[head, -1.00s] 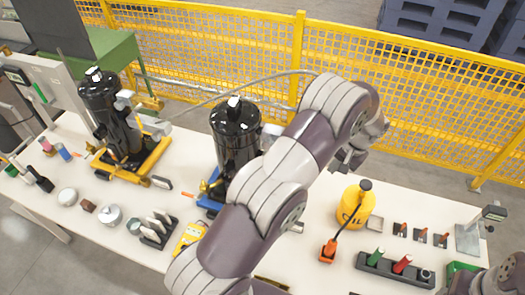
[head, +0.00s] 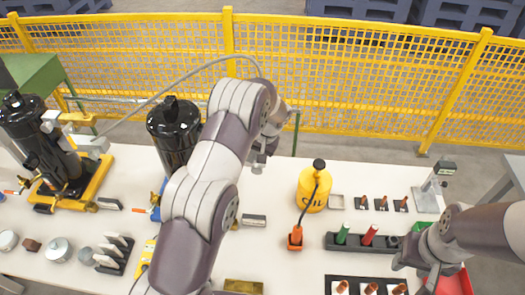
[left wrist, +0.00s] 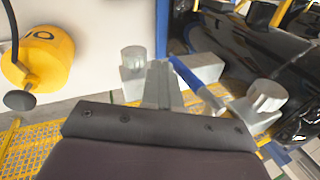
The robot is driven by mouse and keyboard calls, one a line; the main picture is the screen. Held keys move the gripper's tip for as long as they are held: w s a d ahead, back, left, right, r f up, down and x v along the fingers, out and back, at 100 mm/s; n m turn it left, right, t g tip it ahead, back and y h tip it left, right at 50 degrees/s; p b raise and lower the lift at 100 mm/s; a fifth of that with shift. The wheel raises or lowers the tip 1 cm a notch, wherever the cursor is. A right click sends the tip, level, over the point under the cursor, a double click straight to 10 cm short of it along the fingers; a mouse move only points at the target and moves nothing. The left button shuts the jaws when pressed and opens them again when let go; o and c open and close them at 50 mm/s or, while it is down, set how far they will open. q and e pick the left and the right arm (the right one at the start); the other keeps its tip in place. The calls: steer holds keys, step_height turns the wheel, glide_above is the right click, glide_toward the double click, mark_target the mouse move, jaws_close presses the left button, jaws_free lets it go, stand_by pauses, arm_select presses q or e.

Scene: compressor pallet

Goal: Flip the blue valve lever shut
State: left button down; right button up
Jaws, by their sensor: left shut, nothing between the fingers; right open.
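In the left wrist view a blue lever (left wrist: 197,74) slants beside the fingers of my left gripper (left wrist: 160,72). Grey round-topped fittings stand on both sides, one at the left (left wrist: 132,62) and one at the right (left wrist: 266,97). The left fingers are shut and empty close to the lever; I cannot tell whether they touch it. In the head view my left gripper (head: 259,164) hangs right of the second black compressor (head: 173,135); the lever cannot be made out there. My right gripper (head: 430,279) is open at the lower right, over the red tray.
A yellow oil can (head: 312,190) stands right of my left gripper and also shows in the wrist view (left wrist: 42,58). A dark rack (head: 363,243) with green and red pieces lies near it. A yellow fence (head: 350,80) runs behind the table (head: 290,175).

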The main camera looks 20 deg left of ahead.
arm_select(q)
steer(key=shift+a+f, duration=0.1)
steer(key=shift+a, duration=0.3)
steer(key=shift+s+a+f+b, duration=0.15)
steer(key=shift+a+b, duration=0.35)
steer(key=shift+b, duration=0.2)
